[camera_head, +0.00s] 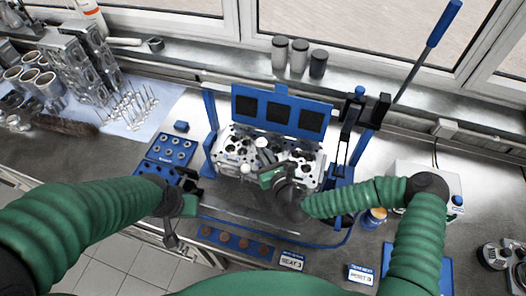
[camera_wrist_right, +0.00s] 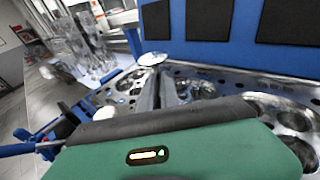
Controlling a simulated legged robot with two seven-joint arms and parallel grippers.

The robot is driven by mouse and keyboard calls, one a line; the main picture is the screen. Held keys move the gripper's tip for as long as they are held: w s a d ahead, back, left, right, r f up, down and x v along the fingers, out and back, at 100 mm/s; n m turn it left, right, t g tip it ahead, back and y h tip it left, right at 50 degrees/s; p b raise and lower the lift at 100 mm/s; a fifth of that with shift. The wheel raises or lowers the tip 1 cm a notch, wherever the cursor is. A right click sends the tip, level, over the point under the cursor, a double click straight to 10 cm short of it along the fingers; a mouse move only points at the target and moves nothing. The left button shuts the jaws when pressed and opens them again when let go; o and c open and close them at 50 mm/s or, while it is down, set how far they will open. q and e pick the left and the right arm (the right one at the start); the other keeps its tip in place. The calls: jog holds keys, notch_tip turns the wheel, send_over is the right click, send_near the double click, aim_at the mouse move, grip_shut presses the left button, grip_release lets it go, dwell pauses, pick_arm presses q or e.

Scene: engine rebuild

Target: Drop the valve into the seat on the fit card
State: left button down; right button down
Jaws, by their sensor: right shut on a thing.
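My right gripper (camera_head: 264,164) is over the metal cylinder head (camera_head: 229,147) and is shut on a valve. The valve's pale round head (camera_wrist_right: 152,59) shows at the tips of the two grey fingers in the right wrist view; its stem is mostly hidden. A pale disc (camera_head: 262,142) at the fingertips in the head view looks like the same valve head. The fit card (camera_head: 291,260), reading SEAT 3, lies at the front of the bench. The seat under the gripper is hidden. My left gripper (camera_head: 190,183) is beside the blue trays; its jaw opening is unclear.
A blue frame with dark panels (camera_head: 281,110) stands behind the cylinder head, and a long blue-handled lever (camera_head: 430,45) rises at right. Blue trays (camera_head: 172,149) are at left. Several loose valves (camera_head: 130,108) lie on a pale cloth. A second card (camera_head: 361,274) lies front right.

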jog(key=shift+f+b, duration=0.35)
jog(key=shift+f, duration=0.05)
jog(key=c, duration=1.5)
grip_release()
jog(key=shift+s, duration=0.1)
